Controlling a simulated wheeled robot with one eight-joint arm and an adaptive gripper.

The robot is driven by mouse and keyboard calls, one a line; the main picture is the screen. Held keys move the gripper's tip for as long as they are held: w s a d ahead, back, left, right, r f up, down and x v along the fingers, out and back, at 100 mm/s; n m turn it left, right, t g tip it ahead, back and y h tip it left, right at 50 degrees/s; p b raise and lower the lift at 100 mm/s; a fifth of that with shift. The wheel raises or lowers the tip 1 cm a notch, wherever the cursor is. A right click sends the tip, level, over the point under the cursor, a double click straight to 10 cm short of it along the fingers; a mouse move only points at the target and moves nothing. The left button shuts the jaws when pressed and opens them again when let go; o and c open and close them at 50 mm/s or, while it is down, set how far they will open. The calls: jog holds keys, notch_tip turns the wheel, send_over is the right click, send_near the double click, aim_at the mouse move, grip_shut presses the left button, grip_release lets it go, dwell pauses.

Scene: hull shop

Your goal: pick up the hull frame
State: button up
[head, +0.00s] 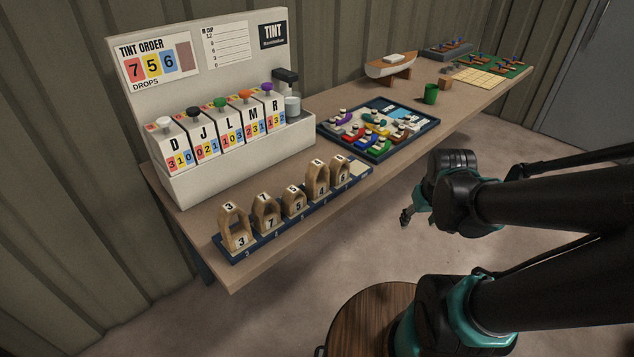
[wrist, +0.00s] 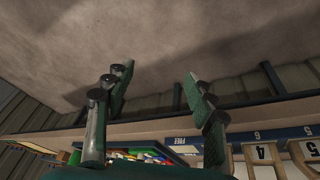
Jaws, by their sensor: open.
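Several wooden hull frames, arched and tagged with numbers, stand upright in a row on a dark blue rack (head: 290,222) at the table's near edge. The leftmost hull frame (head: 235,226) is tagged 3; the rightmost hull frame (head: 341,172) stands near a pale pad at the rack's right end. My gripper (head: 407,216) is open and empty, off the table's front edge, to the right of the rack and apart from it. In the wrist view my gripper's two green fingers (wrist: 159,78) are spread with nothing between them.
A white tint dispenser (head: 225,165) stands behind the rack. A blue tray of coloured parts (head: 382,155) lies to the rack's right. A green cup (head: 431,94) and a model hull (head: 390,66) stand farther back. A round wooden stool top (head: 365,310) is below the table's front.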

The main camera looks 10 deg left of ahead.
jog(key=w+a+r+n, duration=0.5)
jog(key=a+r+n, duration=0.1)
jog(key=a+n, duration=0.2)
jog(key=n+h, duration=0.3)
jog(key=n, duration=1.5)
send_near(315, 162)
jog(key=x, duration=0.8)
jog(key=shift+d+f, duration=0.15)
jog(key=shift+f, duration=0.1)
jog(key=shift+x, duration=3.1)
jog(key=shift+s+d, duration=0.1)
jog(key=shift+s, duration=0.05)
grip_shut()
